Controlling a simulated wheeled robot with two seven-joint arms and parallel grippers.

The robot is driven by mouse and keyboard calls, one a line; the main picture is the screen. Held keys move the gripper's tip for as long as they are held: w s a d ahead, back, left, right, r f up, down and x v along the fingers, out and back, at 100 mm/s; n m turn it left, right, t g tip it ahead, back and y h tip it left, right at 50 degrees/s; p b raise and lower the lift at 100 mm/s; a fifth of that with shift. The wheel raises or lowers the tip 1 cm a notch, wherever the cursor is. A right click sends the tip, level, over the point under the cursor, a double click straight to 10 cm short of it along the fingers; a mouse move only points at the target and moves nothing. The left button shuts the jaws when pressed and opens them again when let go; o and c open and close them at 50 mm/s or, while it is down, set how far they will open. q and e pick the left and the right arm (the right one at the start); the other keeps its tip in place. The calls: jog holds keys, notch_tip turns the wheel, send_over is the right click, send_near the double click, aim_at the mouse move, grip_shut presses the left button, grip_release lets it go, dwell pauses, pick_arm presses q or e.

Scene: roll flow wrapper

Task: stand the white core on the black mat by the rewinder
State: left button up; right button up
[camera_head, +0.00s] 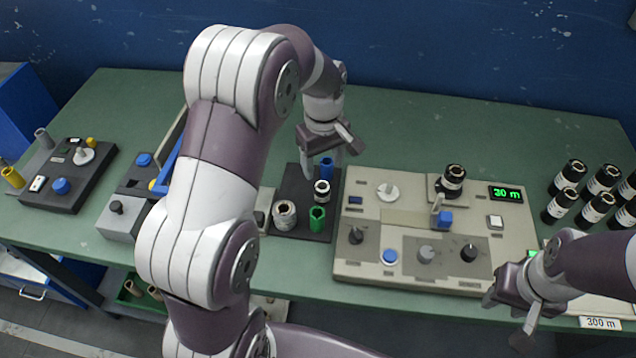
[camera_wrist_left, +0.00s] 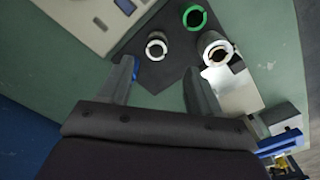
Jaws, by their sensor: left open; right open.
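The white core (camera_head: 322,187) stands upright on the black mat (camera_head: 292,181), with a dark lower side. In the left wrist view the white core (camera_wrist_left: 156,47) shows as a white ring just beyond the fingertips. The mat lies left of the beige rewinder panel (camera_head: 408,215). My left gripper (camera_head: 326,160) is open and empty above the back of the mat. In the left wrist view, my left gripper (camera_wrist_left: 162,80) has the white core in front of its gap, not visibly touching it. My right gripper (camera_head: 512,312) is open and empty at the front right.
A blue core (camera_head: 327,166), a green core (camera_head: 317,217) and a wider pale roll (camera_head: 284,213) stand on the mat close around the white core. A black roll (camera_head: 453,178) sits on the panel. Several black rolls (camera_head: 602,182) stand at the right. The table's back is clear.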

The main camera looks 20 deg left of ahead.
pick_arm(q)
jog(key=s+d+m+t, duration=0.1)
jog(key=s+d+m, duration=0.2)
jog(key=s+m, duration=0.7)
jog(key=s, duration=0.6)
jog(key=shift+s+m, duration=0.15)
jog(key=shift+m, duration=0.15)
